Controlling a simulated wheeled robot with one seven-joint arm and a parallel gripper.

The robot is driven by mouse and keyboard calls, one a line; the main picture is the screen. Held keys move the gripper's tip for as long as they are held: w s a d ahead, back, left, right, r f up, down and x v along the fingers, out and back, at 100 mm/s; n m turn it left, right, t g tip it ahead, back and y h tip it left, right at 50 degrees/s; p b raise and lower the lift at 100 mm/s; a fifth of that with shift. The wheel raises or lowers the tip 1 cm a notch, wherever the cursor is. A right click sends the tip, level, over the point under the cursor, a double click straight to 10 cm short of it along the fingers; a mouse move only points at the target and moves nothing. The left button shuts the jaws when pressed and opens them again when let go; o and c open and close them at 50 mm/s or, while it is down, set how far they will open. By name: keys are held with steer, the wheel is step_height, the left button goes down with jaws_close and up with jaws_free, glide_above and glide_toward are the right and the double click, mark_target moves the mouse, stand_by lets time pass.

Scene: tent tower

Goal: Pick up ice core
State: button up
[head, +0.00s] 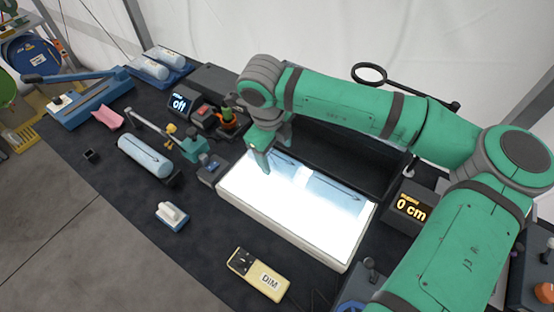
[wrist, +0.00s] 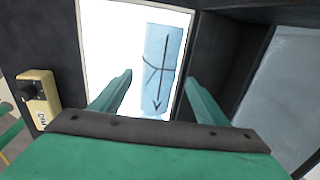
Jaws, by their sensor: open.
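A pale blue ice core piece (wrist: 165,62) with a dark arrow and a cross mark lies on the bright white light box (wrist: 108,60). In the head view, a marked core piece (head: 335,190) lies on the light box (head: 285,222), and another part of core shows left of it, partly behind my gripper. My gripper (head: 266,163) is open and empty over the box's back left part. In the wrist view, my gripper (wrist: 160,78) has its fingers on either side of the core's line, apart from it. I cannot tell its height above the core.
Another marked core (head: 146,157) rests in a cradle at left. Further cores (head: 150,66) lie in a blue tray at the back. A dark raised panel stands behind the light box. A yellow DIM controller (head: 258,276) lies in front. A 0 cm display (head: 411,207) stands right.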

steer(key=shift+a+f, duration=0.2)
steer(key=shift+f, duration=1.15)
steer(key=shift+c, duration=0.6)
steer(key=shift+d, duration=0.1)
steer(key=c, duration=1.3)
steer(key=shift+w+r, duration=0.1)
